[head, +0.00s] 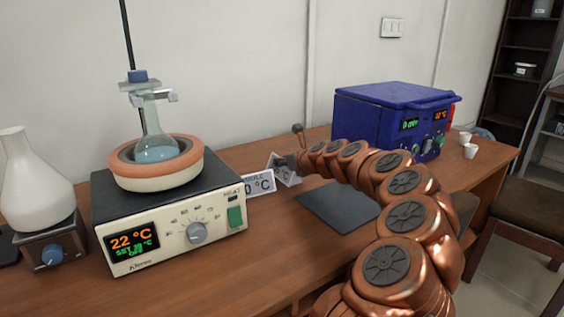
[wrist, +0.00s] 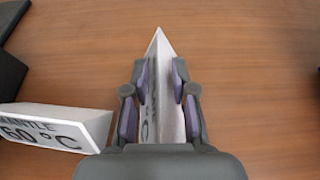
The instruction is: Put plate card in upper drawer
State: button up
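A white folded card (wrist: 157,80) stands point-forward between the two fingers of my gripper (wrist: 161,78) in the wrist view. Its lettering is mostly covered; only a "C" can be made out, so I cannot read it as the plate card. The fingers lie close along both sides of it, and I cannot tell if they press on it. In the head view this card (head: 285,172) is by my gripper (head: 296,158), low over the table. A second white card (wrist: 60,125), reading "MANTLE 60 °C", lies to the left; it also shows in the head view (head: 259,184). No upper drawer can be made out.
A hot plate (head: 165,225) with a heating mantle (head: 157,170) and flask stands left of the cards. A dark flat pad (head: 338,203) lies to the right. A blue furnace (head: 390,115) and small white cups (head: 469,150) stand at the back right. A chair (head: 515,205) is beyond.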

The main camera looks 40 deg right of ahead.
jog(key=o, duration=0.3)
jog(key=shift+o, duration=0.2)
